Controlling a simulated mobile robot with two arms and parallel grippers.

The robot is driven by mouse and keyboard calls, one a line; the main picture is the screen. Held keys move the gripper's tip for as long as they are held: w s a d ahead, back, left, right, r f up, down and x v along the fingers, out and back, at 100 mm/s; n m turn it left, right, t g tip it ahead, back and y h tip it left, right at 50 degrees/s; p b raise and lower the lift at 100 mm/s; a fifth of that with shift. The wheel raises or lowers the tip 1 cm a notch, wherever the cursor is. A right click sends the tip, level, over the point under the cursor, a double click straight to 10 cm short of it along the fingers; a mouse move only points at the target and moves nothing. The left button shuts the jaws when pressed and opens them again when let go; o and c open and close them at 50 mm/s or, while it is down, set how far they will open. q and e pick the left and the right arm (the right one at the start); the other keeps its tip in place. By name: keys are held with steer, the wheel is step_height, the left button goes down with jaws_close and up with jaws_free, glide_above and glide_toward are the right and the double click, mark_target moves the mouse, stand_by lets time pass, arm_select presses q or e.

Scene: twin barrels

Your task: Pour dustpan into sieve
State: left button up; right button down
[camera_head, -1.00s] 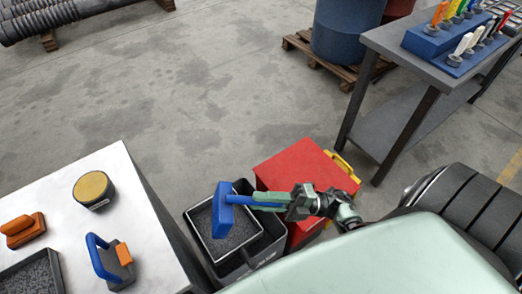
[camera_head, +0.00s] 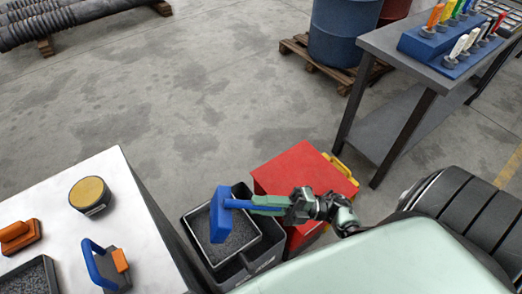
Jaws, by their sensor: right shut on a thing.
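The blue dustpan (camera_head: 220,214) is over the sieve, with its pan steeply tilted and its handle pointing right. My right gripper (camera_head: 264,205) is shut on the dustpan's handle, coming in from the right. The black square sieve (camera_head: 200,246) lies below the pan, at the top of a black bin. Grey granules (camera_head: 238,238) cover its inside. The pan hides part of the sieve, and whether granules are still in the pan cannot be seen. My left gripper is not in view.
A red box (camera_head: 297,170) with a yellow handle stands right of the bin. A grey workbench (camera_head: 385,48) stands at upper right.

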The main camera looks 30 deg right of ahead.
mark_target(250, 202)
stand_by(0.4)
step_height(250, 202, up, 3)
steer(key=g+h+p, duration=0.1)
steer(key=h+p, duration=0.2)
steer(key=p, duration=0.5)
steer(key=g+h+p, duration=0.2)
steer(key=h+p, duration=0.1)
steer(key=p, duration=0.5)
steer(key=shift+f+g+h+p, duration=0.1)
steer(key=shift+g+h+p, duration=0.25)
steer(key=shift+p, duration=0.35)
steer(key=shift+f, duration=0.15)
